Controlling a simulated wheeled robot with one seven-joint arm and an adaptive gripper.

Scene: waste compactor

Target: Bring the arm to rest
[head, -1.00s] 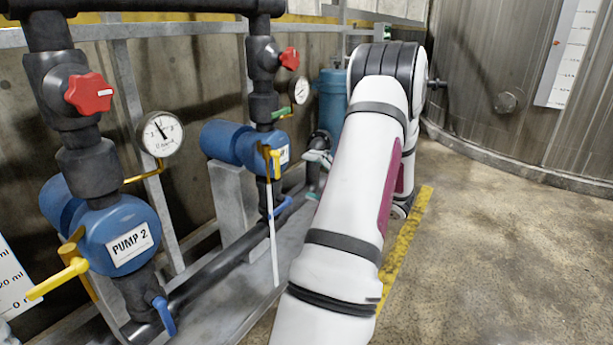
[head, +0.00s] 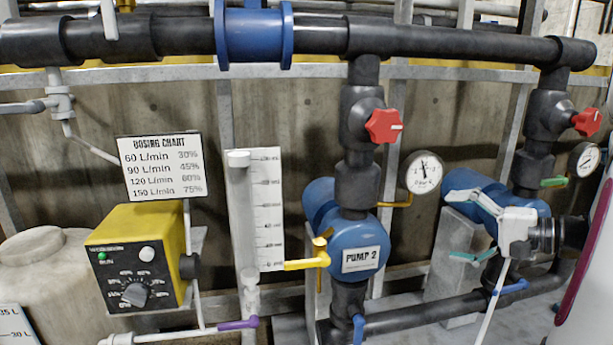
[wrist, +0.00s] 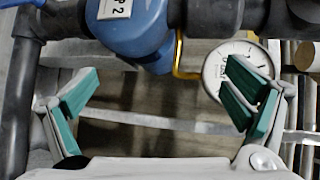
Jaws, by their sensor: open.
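My gripper (head: 455,227) shows at the right in the head view, in front of the right-hand blue pump (head: 528,205). Its two green-padded fingers point left and are spread apart, with nothing between them. In the wrist view my gripper (wrist: 158,88) is also open and empty, with a finger on each side. My white arm runs off the right edge of the head view, so most of it is hidden. Pump 2 (head: 358,248) stands left of the fingers in the head view. In the wrist view its blue body (wrist: 135,30) shows at the top, beyond the fingers.
A round gauge (head: 423,172) stands left of my gripper; it appears behind the right finger in the wrist view (wrist: 212,72). A dark pipe (head: 440,38) with red-knobbed valves runs above.

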